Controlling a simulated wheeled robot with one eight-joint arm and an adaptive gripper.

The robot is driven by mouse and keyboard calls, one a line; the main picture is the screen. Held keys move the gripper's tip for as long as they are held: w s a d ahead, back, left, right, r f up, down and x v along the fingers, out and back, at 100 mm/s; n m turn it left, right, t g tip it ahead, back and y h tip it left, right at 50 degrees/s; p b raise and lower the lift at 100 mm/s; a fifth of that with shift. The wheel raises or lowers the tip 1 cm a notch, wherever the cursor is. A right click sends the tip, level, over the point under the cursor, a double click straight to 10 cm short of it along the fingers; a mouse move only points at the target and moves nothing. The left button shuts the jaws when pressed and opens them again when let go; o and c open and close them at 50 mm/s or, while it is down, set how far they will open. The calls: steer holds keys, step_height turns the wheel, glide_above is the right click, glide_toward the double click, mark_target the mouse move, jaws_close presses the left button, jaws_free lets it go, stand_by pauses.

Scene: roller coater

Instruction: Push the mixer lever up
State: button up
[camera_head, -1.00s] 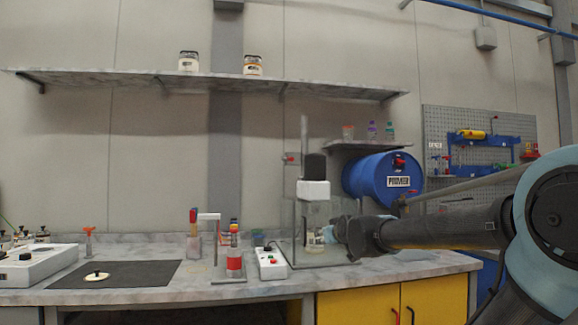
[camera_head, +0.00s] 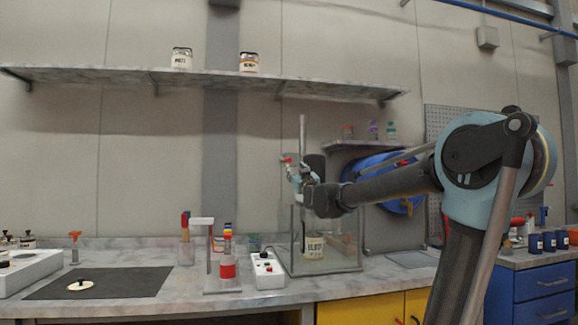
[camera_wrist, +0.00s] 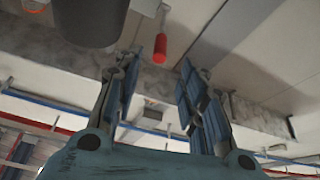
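The mixer stands behind the glass box at the counter's right part, with a tall rod and a dark motor head (camera_head: 314,166). The motor head is also the dark cylinder (camera_wrist: 90,20) at the top left of the wrist view. The mixer lever's red handle (camera_wrist: 160,47) hangs beyond my fingertips and shows between them in the wrist view. My gripper (camera_wrist: 156,65) is open and empty, its fingers on either side of the lever's line. In the head view my gripper (camera_head: 297,170) points up in front of the motor head, just below the red lever (camera_head: 285,160). Contact cannot be told.
The glass box (camera_head: 345,258) holds a labelled jar (camera_head: 314,247). A white switch box (camera_head: 267,270) and a stand with a red-banded tube (camera_head: 227,268) are left of it. A blue barrel (camera_head: 372,166) is behind my arm. A shelf (camera_head: 140,76) runs above.

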mark_target(288, 161)
steer(key=x, duration=1.3)
steer(key=shift+s, duration=0.1)
jaws_close()
